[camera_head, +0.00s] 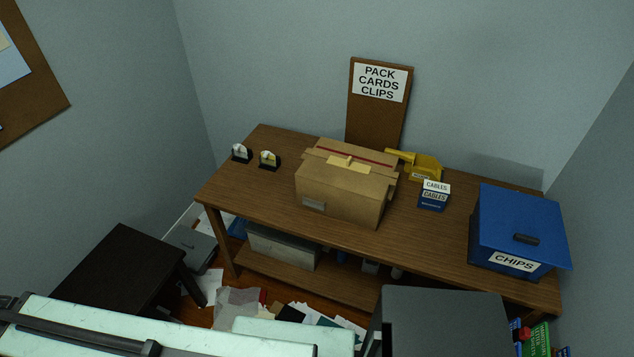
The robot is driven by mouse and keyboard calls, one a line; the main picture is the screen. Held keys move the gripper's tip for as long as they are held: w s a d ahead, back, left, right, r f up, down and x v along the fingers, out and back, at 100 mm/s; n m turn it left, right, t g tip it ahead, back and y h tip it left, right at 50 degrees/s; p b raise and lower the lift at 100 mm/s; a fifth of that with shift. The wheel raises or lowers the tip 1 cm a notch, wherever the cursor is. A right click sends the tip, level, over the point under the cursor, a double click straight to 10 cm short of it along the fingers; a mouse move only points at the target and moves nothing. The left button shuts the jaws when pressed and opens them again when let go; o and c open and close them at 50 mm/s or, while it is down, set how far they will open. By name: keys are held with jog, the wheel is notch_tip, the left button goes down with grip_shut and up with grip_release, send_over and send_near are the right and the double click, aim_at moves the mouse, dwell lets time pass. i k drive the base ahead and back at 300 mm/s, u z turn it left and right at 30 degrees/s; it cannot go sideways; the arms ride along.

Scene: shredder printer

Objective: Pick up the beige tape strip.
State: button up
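The box stands near the middle of a wooden table (260,205) against the far wall. At this size I cannot tell whether the strip is stuck down or loose. My gripper is not in view, so its state and place are not shown.
A blue CHIPS bin (520,222) fills the table's right end. Two small black-based items (269,160) stand left. Papers (240,300) clutter the floor in front.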

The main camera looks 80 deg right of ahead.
aim_at(347, 164)
jog(key=z, duration=0.25)
jog(key=i, duration=1.3)
jog(key=z, duration=2)
